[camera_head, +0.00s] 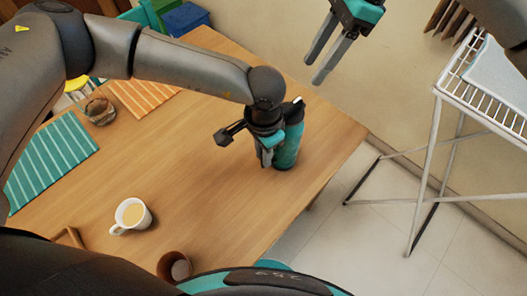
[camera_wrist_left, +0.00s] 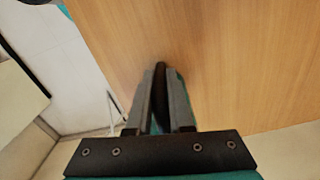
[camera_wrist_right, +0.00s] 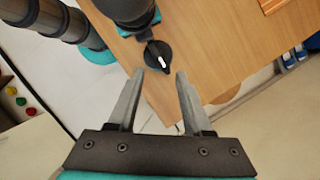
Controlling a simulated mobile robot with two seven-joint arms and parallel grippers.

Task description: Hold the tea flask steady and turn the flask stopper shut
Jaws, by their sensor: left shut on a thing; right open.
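The teal tea flask (camera_head: 288,148) stands upright on the wooden table near its right end. My left gripper (camera_head: 265,155) is shut on the flask's side; the left arm hides part of it. In the left wrist view the fingers (camera_wrist_left: 161,95) close on a dark, teal-edged part. The black flask stopper (camera_wrist_right: 158,57) with a white mark shows on top in the right wrist view. My right gripper (camera_head: 322,65) is open and empty, up and to the right of the flask in the head view. The stopper appears beyond and between its fingertips (camera_wrist_right: 160,74), apart from them.
A white cup (camera_head: 131,215) and a brown cup (camera_head: 174,267) stand on the table's near side. A glass bowl (camera_head: 99,109), a teal striped mat (camera_head: 50,160) and an orange mat (camera_head: 143,95) lie left. A white drying rack (camera_head: 437,130) stands right.

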